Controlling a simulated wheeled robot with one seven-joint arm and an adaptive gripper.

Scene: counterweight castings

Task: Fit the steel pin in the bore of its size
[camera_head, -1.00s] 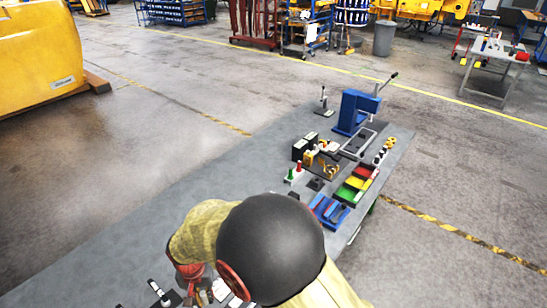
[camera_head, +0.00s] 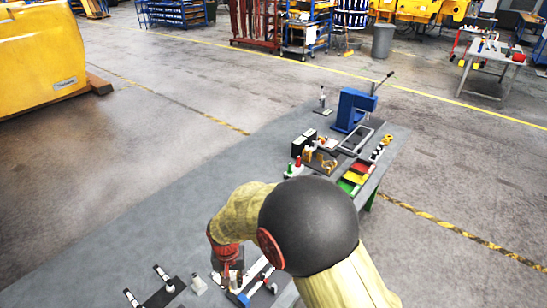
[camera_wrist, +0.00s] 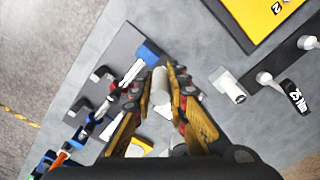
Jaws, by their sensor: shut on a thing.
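My gripper (camera_wrist: 164,80) is shut on a pale grey cylinder, the steel pin (camera_wrist: 160,94), between its yellow fingers in the wrist view. In the head view my gripper (camera_head: 230,281) hangs low over the near part of the bench, and the pin cannot be told apart there. A small pale block with a round end (camera_wrist: 230,86) stands right of the gripper. I cannot make out an empty bore; the fingers hide what lies below.
A yellow plate with a black border (camera_wrist: 264,22) is at the upper right. In the head view, a blue press (camera_head: 353,108) and coloured bins (camera_head: 355,178) stand at the bench's far end. Bare bench (camera_head: 150,215) lies to the left.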

